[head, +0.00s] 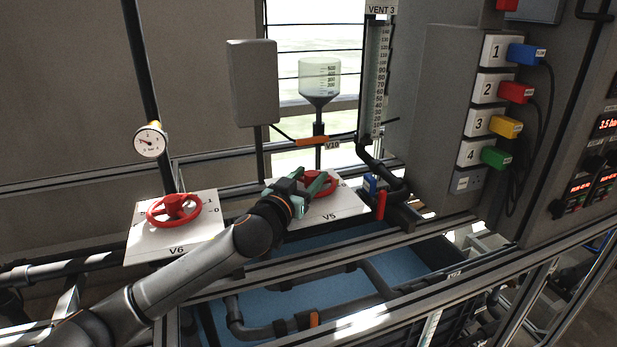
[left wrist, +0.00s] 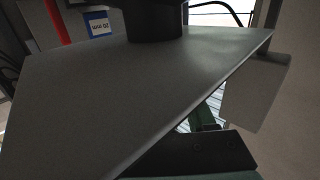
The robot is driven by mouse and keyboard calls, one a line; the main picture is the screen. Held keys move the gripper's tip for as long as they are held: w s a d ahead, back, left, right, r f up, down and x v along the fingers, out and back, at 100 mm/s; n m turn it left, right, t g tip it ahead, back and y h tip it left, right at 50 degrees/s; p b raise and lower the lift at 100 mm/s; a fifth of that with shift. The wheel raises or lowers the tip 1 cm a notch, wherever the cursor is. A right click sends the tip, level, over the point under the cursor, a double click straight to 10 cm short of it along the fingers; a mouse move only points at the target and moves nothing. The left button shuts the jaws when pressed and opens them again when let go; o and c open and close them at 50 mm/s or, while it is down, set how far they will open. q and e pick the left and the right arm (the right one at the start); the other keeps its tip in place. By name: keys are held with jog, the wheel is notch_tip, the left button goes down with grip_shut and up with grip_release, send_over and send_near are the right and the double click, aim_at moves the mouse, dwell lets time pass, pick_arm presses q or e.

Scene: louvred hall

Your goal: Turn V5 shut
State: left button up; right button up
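The V5 valve has a red handwheel (head: 322,181) on a white plate (head: 335,207) labelled V5, right of centre in the head view. My left gripper (head: 313,184), with green fingers, is at the left side of this wheel and covers part of it. I cannot tell whether the fingers touch the rim or close on it. The left wrist view shows a grey plate surface (left wrist: 130,85) very close, with a dark round stem (left wrist: 153,20) above it. A green finger part (left wrist: 205,118) shows there, but no red wheel. My right gripper is not in view.
A similar red wheel, V6 (head: 173,210), stands on its own plate to the left. A gauge (head: 150,141), a funnel vessel (head: 319,80) and the orange V10 handle (head: 312,141) are behind. A red upright handle (head: 381,205) is close to the right of V5. A blue basin (head: 400,265) lies below.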

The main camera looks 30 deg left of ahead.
pick_arm(q)
jog(key=shift+o, duration=1)
jog(key=shift+s, duration=0.1)
jog(key=s+b, duration=0.2)
jog(key=s, duration=1)
jog(key=shift+s+d, duration=0.2)
jog(key=shift+d, duration=0.05)
jog(key=shift+f, duration=0.1)
dwell(0.4)
